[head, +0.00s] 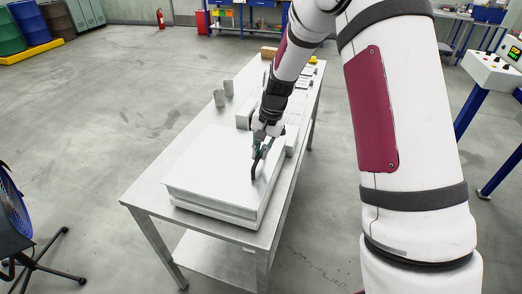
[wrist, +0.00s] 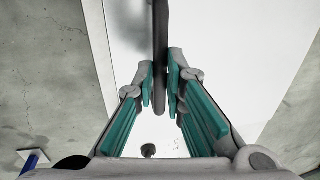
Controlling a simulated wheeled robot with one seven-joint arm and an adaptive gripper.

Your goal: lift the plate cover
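The plate cover (head: 210,165) is a wide pale flat slab on a lower pale block (head: 212,213) at the near end of the metal table. A dark bar handle (head: 254,168) stands on its right side. My gripper (head: 261,150) is at the handle from above. In the wrist view the handle (wrist: 160,40) runs between the two teal-padded fingers (wrist: 160,80), which are drawn in close on both its sides. The cover looks level; I cannot tell whether it is clear of the block.
The metal table (head: 150,192) carries two small grey cylinders (head: 224,93) at its left edge and several boxes farther back. A blue fan (head: 14,210) stands at the left. A control console (head: 492,75) is at the right. The floor around the table is open.

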